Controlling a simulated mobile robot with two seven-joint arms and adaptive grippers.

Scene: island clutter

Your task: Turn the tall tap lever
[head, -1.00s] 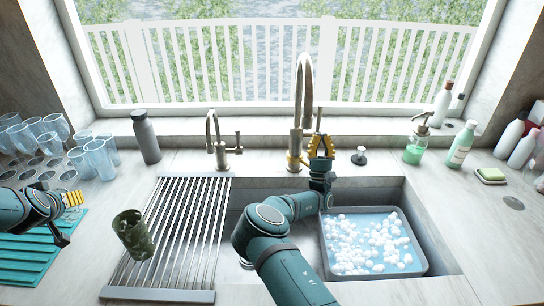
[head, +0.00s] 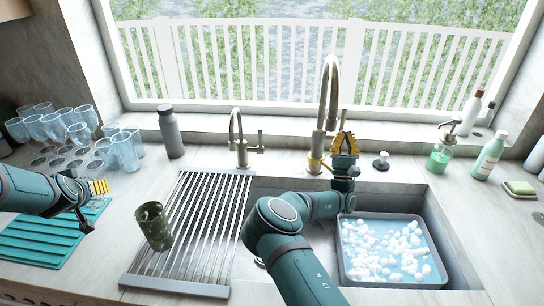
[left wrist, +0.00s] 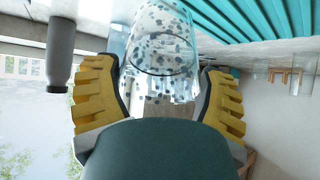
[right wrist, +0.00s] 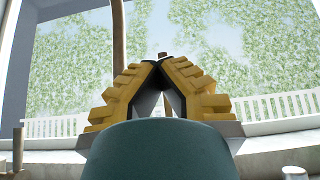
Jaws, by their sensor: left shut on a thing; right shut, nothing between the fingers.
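The tall tap (head: 328,100) is a brass-coloured swan neck behind the sink. Its thin upright lever (head: 341,119) is on the right side of its base. My right gripper (head: 345,140) is shut and empty, close against the lever side of the tap. In the right wrist view the closed fingertips (right wrist: 160,62) cover most of the lever; contact cannot be told. My left gripper (head: 96,200) is over the left counter, shut on a clear, dark-speckled glass (left wrist: 162,45) seen in the left wrist view.
A smaller tap (head: 237,140) stands left. A dark mottled cup (head: 154,226) is on the drying rack (head: 175,288). A basin (head: 343,262) of foamy water sits in the sink's right part. Clear glasses (head: 124,152), a grey bottle (head: 171,135) and a soap dispenser (head: 439,158) line the back.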

